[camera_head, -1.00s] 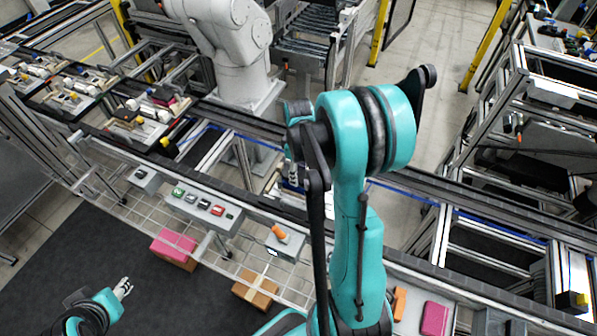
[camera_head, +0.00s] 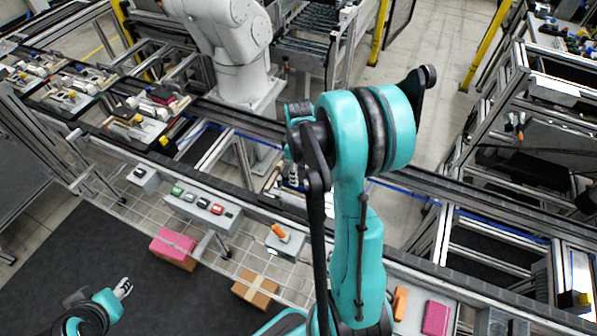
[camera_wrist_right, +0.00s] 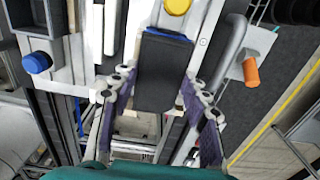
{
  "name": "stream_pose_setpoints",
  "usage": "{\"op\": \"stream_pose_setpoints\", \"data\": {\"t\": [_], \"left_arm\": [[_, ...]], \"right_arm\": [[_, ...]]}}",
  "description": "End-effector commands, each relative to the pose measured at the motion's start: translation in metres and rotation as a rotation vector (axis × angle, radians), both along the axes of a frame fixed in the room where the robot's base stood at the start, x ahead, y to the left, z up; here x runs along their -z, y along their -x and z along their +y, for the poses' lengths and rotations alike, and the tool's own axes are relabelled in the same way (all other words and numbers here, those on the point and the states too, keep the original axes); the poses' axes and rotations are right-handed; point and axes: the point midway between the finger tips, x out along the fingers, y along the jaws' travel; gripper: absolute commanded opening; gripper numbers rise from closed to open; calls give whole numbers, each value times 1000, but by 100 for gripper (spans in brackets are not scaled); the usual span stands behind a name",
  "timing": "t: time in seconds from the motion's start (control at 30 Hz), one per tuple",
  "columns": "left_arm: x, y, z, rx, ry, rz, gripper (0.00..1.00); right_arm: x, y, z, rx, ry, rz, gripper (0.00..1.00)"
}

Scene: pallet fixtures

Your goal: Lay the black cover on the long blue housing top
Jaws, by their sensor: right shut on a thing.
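In the right wrist view the black cover (camera_wrist_right: 162,75) is a long dark block in the middle. My right gripper (camera_wrist_right: 156,106) is shut on it, with a purple-padded finger along each side. A thin blue edge (camera_wrist_right: 168,36) shows at the cover's far end; most of what is below is hidden, so I cannot tell whether this is the long blue housing or whether the cover touches it. In the head view my right gripper (camera_head: 292,176) is over the conveyor, partly behind my teal arm. My left gripper (camera_head: 122,288) is low at the left, away from the conveyor; its jaw opening is unclear.
A yellow round knob (camera_wrist_right: 177,6) is just beyond the cover. A blue knob (camera_wrist_right: 37,62) is at left and an orange-tipped handle (camera_wrist_right: 250,72) at right. A button box (camera_head: 200,207) lines the conveyor front. A pink box (camera_head: 174,244) and a brown carton (camera_head: 255,290) are below.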

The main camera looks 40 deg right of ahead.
Motion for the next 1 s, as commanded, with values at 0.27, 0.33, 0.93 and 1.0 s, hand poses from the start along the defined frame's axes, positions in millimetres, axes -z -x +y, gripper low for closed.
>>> {"op": "stream_pose_setpoints", "data": {"t": [0.27, 0.33, 0.93, 1.0], "left_arm": [[4, 0, 0, 0, 0, 0, 40], [4, 0, 0, 0, 0, 0, 40], [4, 0, 0, 0, 0, 0, 40], [4, 0, 0, 0, 0, 0, 40]], "right_arm": [[4, 0, 0, 0, 0, 0, 21], [4, 0, 0, 0, 0, 0, 21], [3, 0, 0, 0, 0, 0, 70], [-2, 0, 0, 0, 0, 0, 70]]}}
